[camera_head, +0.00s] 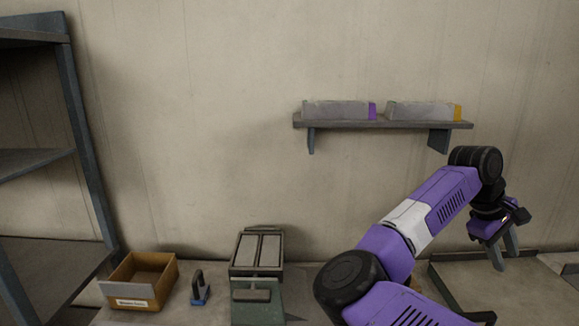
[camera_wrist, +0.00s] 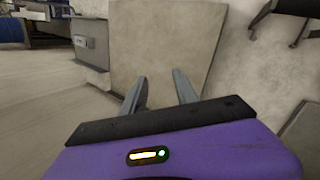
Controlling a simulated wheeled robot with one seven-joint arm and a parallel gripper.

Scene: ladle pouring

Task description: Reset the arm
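My gripper (camera_head: 504,252) hangs at the right of the head view, at the end of my purple arm, with its fingers pointing down. In the wrist view the two grey fingers (camera_wrist: 160,90) stand apart with nothing between them, over a pale flat panel (camera_wrist: 165,45). No ladle shows in either view.
An open brown box (camera_head: 128,302), a small blue-based item with a dark handle (camera_head: 199,289) and a green-grey two-lidded unit (camera_head: 257,252) stand at the lower left. A wall shelf (camera_head: 380,125) holds two grey bins (camera_head: 335,110). A metal rack (camera_head: 85,150) stands far left.

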